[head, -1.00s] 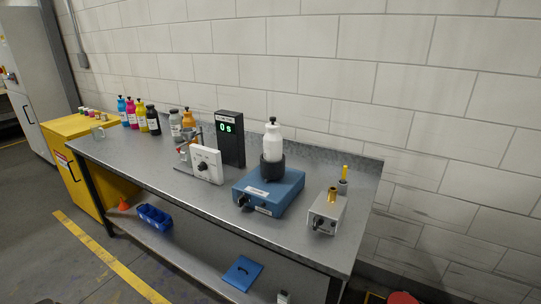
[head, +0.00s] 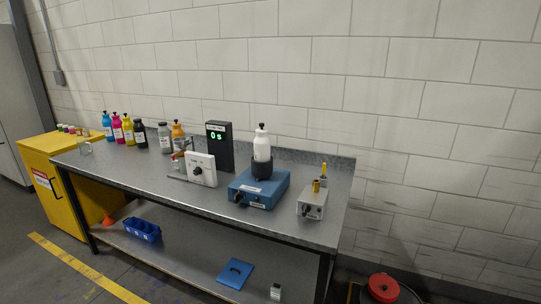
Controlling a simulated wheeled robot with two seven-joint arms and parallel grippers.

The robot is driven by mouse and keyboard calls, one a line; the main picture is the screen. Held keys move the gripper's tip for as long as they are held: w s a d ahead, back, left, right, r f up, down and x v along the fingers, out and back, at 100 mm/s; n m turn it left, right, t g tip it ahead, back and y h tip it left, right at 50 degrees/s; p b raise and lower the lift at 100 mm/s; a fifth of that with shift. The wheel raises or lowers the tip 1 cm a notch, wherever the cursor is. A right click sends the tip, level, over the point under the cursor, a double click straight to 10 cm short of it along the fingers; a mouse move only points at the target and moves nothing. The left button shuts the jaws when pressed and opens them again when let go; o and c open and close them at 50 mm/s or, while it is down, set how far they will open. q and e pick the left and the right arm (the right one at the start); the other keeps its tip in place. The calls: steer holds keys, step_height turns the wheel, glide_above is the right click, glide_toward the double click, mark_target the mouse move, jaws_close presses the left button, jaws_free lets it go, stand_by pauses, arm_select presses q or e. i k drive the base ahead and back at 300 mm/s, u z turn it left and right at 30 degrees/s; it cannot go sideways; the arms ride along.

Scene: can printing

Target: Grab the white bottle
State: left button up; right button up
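The white bottle (head: 262,147) has a black cap and stands upright in a black round holder (head: 262,170). The holder sits on top of a blue machine (head: 254,192) on the grey metal table (head: 140,172). Neither of my grippers shows in the head view.
Left of the machine stand a white dial box (head: 201,176), a black timer (head: 219,150) reading 0 s and several coloured bottles. A small grey device (head: 312,202) is on the right. A yellow cabinet (head: 58,190) is at left; a red-lidded bin (head: 383,288) is at lower right.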

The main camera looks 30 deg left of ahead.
mark_target(261, 143)
steer(key=z, duration=0.2)
steer(key=i, duration=1.3)
steer(key=u, duration=0.45)
